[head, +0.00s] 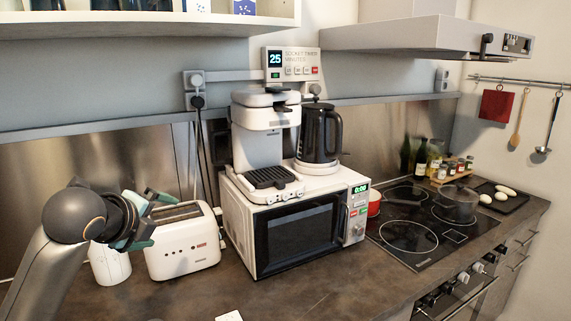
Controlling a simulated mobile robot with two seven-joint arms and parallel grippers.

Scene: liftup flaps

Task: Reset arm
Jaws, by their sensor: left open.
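My left arm comes in from the left edge of the head view. Its gripper (150,222) is open, with green-grey fingers spread apart. The gripper appears in front of the left end of the white toaster (185,262) and above a white canister (110,264). I see nothing between the fingers. Whether a finger touches the toaster cannot be told from this angle. My right arm and gripper are not in view.
A white microwave (300,232) stands mid-counter, with a coffee machine (262,140) and dark kettle (319,132) on top. A cooktop (408,236) with a pot (456,203) lies right. A shelf (150,24) and range hood (430,37) hang above. The front counter (330,295) is mostly clear.

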